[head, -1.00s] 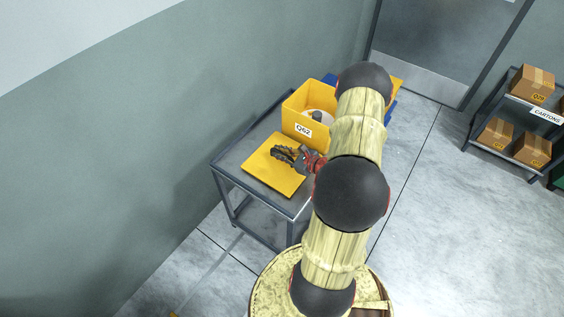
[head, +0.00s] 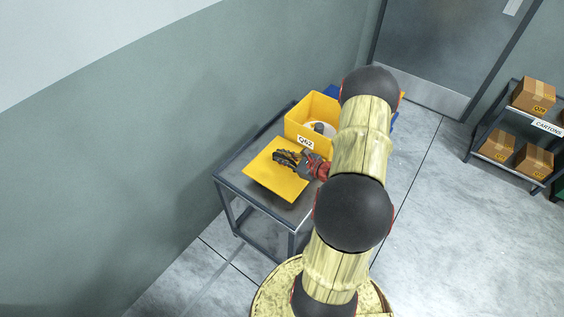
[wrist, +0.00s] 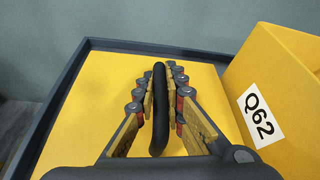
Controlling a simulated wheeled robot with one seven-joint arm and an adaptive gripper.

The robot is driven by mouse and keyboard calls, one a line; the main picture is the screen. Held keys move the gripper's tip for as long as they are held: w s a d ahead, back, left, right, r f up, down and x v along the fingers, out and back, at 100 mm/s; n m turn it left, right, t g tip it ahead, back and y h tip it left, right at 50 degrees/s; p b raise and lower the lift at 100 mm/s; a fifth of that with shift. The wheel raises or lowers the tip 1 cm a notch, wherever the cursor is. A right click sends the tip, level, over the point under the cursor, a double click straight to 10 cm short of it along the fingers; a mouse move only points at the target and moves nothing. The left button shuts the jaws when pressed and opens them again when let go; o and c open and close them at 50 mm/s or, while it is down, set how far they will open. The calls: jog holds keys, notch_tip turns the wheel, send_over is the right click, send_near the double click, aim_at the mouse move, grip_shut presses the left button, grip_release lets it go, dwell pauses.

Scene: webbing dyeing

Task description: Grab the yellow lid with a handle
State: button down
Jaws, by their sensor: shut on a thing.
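The yellow lid (head: 262,174) is a flat square panel over the grey cart's top, and it also fills much of the wrist view (wrist: 92,100). Its black handle (wrist: 160,112) is a bar standing up from the lid's middle. My gripper (wrist: 161,92) has its two fingers on either side of the handle, shut on it. In the head view my gripper (head: 281,158) is over the lid's middle and hides the handle. In that view I cannot tell whether the lid touches the cart.
A yellow bin (head: 309,115) marked Q62 stands right beside the lid on the cart (head: 228,168), with pale and dark items inside. A wall is close on the left. A shelf (head: 508,163) with cartons stands at the far right. The floor between is clear.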

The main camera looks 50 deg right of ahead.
notch_tip(320, 180, up, 14)
jog(key=p, duration=0.3)
jog(key=shift+f, duration=0.2)
